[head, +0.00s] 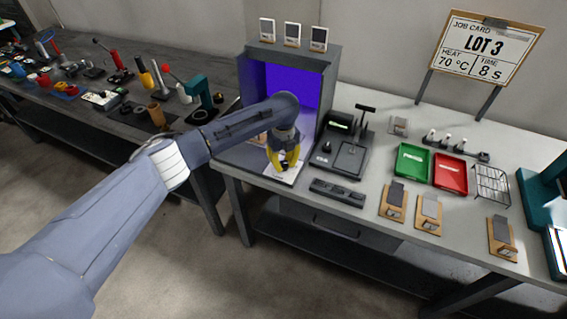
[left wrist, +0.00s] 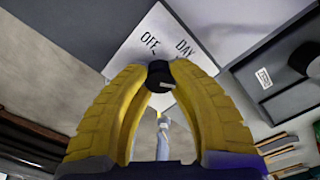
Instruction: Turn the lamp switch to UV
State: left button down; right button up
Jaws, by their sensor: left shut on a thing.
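I see no UV label there; the fingers cover part of the plate. My left gripper (left wrist: 158,82) has its yellow fingertips shut on the knob from both sides. In the head view the left gripper (head: 285,164) points down at the white plate (head: 284,177) in front of the light booth, and it hides the knob. The booth (head: 333,80) glows violet-blue inside. My right gripper is not in view.
A black device (head: 341,157) stands right of the booth, with a dark bar (head: 338,192) in front. Green (head: 411,163) and red (head: 450,174) trays lie further right. A cluttered bench (head: 90,130) stands at left.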

aim_at(283, 163)
pick_arm(q)
jog(key=c, duration=1)
grip_release()
jog(key=shift+r, duration=0.15)
notch_tip(283, 163, up, 12)
jog(key=shift+f, duration=0.15)
